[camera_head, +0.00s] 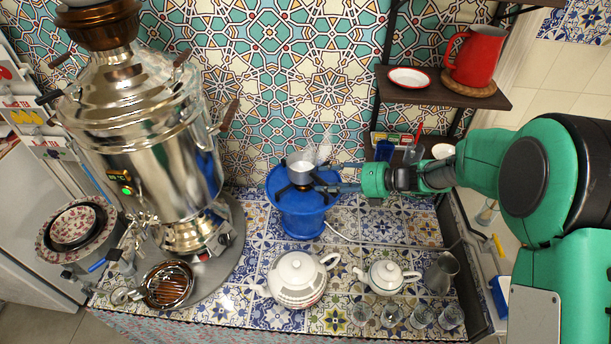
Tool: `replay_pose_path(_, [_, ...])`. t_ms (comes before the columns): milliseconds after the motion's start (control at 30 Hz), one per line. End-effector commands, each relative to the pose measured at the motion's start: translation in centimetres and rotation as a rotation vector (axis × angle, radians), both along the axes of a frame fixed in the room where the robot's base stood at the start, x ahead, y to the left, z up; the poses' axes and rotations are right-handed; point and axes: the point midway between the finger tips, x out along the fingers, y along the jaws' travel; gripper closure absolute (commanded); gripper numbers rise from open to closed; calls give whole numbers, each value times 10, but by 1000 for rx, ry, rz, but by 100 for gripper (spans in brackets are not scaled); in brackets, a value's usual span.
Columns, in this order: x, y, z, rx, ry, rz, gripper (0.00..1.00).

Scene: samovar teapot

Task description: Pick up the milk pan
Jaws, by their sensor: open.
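The milk pan (299,172) looks like a small silver pan with steam above it. It sits on a dark burner grate on top of a blue stove (303,216). My gripper (322,178) reaches in from the right at the height of the pan. Its two fingers are apart, with their tips close to the right side of the pan. The pan's handle cannot be made out clearly. I cannot tell whether the fingers touch the pan.
A large silver samovar (145,140) stands at left. A white teapot (296,279), a smaller teapot (386,276), a metal pitcher (440,272) and several glasses stand in front. A dark shelf (437,94) with a red jug (475,54) hangs above my arm.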

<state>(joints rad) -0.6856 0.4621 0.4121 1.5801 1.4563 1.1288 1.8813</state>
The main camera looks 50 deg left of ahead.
Motion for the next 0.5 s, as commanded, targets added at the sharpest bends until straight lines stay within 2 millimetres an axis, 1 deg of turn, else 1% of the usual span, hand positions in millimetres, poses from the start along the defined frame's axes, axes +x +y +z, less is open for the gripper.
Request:
replay_pose_path(33, [-4, 5, -4, 0, 1, 1, 54])
replay_pose_path(200, [-11, 19, -11, 0, 1, 2, 54])
replay_pose_path(333, [-13, 24, -12, 0, 0, 0, 54])
replay_pose_path(500, [-13, 24, -12, 0, 0, 0, 54])
